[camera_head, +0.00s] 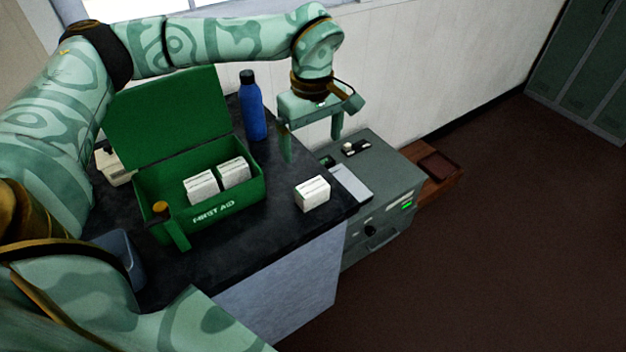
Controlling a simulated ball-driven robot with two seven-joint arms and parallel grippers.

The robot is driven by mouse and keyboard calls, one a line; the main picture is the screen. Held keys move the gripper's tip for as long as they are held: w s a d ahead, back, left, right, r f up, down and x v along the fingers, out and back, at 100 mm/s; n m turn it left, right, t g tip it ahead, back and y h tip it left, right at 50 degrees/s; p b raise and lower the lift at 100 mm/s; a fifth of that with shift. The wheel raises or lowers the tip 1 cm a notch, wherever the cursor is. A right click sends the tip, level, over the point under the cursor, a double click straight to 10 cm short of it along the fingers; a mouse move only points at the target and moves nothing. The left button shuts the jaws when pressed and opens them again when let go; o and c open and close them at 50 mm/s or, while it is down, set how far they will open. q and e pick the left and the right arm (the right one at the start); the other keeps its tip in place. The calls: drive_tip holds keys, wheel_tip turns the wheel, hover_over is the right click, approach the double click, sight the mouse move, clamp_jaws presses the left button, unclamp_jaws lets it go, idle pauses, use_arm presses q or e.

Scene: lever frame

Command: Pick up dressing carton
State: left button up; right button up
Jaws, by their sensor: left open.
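A white dressing carton (312,193) lies on the dark countertop (282,232), near its right end. Two similar white cartons sit side by side inside the open green first aid box (213,213), one at the left (201,187) and one at the right (234,172). My left gripper (312,148) points down with its fingers apart and nothing between them. It is above and behind the loose carton in the picture, not touching it. My right gripper is not in view.
A blue bottle (252,108) stands behind the box, left of my left gripper. A grey-green machine (385,190) adjoins the counter's right end. A blue-grey bin (119,254) is at the left front. The counter front is clear.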

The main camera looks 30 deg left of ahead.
use_arm(q)
drive_tip(key=b, duration=0.1)
hover_over(312, 187)
drive_tip(key=f, duration=0.4)
drive_tip(key=s+f, duration=0.1)
drive_tip(key=f, duration=0.1)
drive_tip(key=shift+d+f, duration=0.3)
drive_tip(key=shift+f, duration=0.05)
wheel_tip(312, 187, down, 3)
drive_tip(key=shift+w+r+b, duration=0.1)
drive_tip(key=shift+w+b, duration=0.05)
drive_tip(key=shift+b, duration=0.35)
drive_tip(key=shift+w+f, duration=0.1)
drive_tip(key=shift+f, duration=0.7)
drive_tip(key=f, duration=0.1)
drive_tip(key=f+b, duration=0.1)
drive_tip(key=f, duration=0.2)
drive_tip(key=shift+w+a+f+b, duration=0.3)
drive_tip(key=shift+f, duration=0.05)
drive_tip(key=shift+r, duration=0.1)
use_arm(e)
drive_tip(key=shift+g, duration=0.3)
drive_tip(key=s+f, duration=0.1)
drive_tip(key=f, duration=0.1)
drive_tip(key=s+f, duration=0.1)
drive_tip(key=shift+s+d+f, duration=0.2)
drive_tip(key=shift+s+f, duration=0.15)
